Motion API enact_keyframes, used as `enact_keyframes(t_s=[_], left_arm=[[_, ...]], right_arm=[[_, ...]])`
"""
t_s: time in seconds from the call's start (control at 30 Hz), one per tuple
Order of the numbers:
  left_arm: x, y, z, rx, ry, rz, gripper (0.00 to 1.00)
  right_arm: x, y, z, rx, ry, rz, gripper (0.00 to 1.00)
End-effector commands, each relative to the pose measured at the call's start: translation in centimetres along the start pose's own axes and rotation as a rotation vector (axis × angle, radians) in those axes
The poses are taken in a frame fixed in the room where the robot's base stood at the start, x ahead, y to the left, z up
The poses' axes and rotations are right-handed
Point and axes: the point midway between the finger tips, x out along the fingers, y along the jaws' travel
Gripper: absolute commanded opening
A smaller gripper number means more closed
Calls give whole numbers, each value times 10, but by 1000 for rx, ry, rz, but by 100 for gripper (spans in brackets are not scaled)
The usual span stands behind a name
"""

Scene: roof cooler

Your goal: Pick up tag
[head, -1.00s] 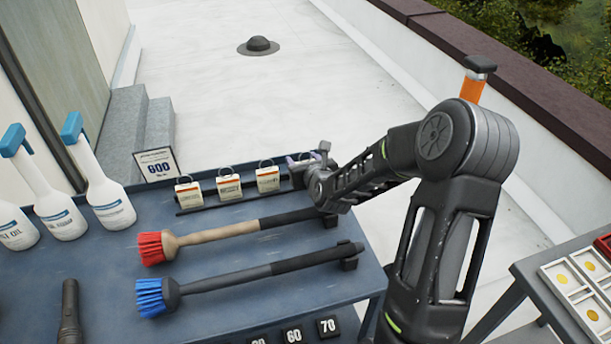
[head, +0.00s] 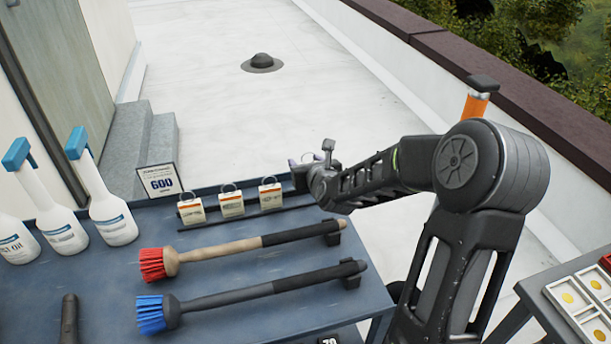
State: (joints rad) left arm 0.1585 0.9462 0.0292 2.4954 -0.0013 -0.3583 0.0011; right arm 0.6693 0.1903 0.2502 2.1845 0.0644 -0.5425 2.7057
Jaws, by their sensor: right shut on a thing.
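Three pale tags with metal rings stand in a row on a dark rack (head: 210,222) at the back of the blue-grey table: a left tag (head: 191,211), a middle tag (head: 231,205) and a right tag (head: 270,196). My right gripper (head: 304,163) is at the right end of this row, just right of the right tag. It is shut on a tag, which is mostly hidden behind the gripper; a ring shows faintly by the fingertips. Whether that tag is clear of the rack cannot be told. My left gripper is not in view.
A red brush (head: 220,249) and a blue brush (head: 250,291) lie in front of the tags. Another table with a tray (head: 562,298) is at the right.

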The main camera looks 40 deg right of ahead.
Motion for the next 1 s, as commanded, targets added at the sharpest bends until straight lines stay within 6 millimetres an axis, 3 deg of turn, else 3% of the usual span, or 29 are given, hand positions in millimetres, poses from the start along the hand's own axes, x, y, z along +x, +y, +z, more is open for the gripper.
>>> enact_keyframes(t_s=[0.1, 0.3, 1.0], left_arm=[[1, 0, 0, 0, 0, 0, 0], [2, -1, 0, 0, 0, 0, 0], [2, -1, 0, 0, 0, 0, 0]], right_arm=[[-9, 0, 24, -2, -6, -1, 10], [-18, 0, 44, -1, -2, -1, 10], [-19, 0, 46, 0, 0, 0, 10]])
